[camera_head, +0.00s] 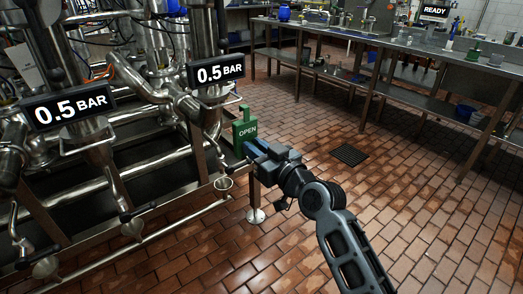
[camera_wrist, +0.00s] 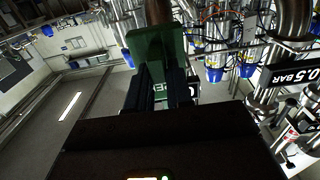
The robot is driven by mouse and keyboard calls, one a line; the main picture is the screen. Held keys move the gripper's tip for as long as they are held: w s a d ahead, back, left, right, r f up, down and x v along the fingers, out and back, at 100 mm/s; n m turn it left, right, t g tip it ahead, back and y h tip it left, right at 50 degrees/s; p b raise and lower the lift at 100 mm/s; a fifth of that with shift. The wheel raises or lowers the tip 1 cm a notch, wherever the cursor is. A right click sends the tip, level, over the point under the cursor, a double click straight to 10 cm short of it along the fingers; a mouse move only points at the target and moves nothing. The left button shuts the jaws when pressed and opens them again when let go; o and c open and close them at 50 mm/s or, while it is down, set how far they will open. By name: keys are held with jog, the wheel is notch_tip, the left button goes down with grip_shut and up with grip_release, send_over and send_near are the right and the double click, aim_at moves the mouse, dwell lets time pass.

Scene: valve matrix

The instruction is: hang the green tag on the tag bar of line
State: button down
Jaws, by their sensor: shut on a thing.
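The green tag (camera_head: 246,130) is upright and reads "OPEN" in the head view, with a narrow tab at its top. It also shows in the wrist view (camera_wrist: 156,43), where part of its lettering appears between the fingers. My gripper (camera_head: 251,148) is shut on the lower part of the tag. In the wrist view my gripper (camera_wrist: 160,84) has dark fingers on both sides of the tag. The tag is in front of the right end of the pipework. I cannot make out the tag bar, or whether the tag touches anything besides the fingers.
Steel pipework with valves (camera_head: 125,200) fills the left side. Two black displays read "0.5 BAR" (camera_head: 70,107) and "0.5 BAR" (camera_head: 217,72). A long steel bench (camera_head: 400,45) with a "READY" screen (camera_head: 434,11) stands at the back right. The tiled floor between is clear, with a drain grate (camera_head: 350,154).

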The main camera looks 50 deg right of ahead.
jog(key=shift+f+p+x, duration=0.1)
jog(key=shift+f+x, duration=0.1)
jog(key=shift+x, duration=1.25)
jog(key=shift+f+p+x, duration=0.1)
jog(key=shift+f+x, duration=0.15)
jog(key=shift+x, duration=1.25)
jog(key=shift+f+p+x, duration=0.1)
jog(key=shift+f+x, duration=0.1)
jog(key=shift+x, duration=1.25)
jog(key=c, duration=0.9)
grip_release()
jog(key=shift+c, duration=0.2)
jog(key=b+v, duration=0.1)
jog(key=v, duration=0.7)
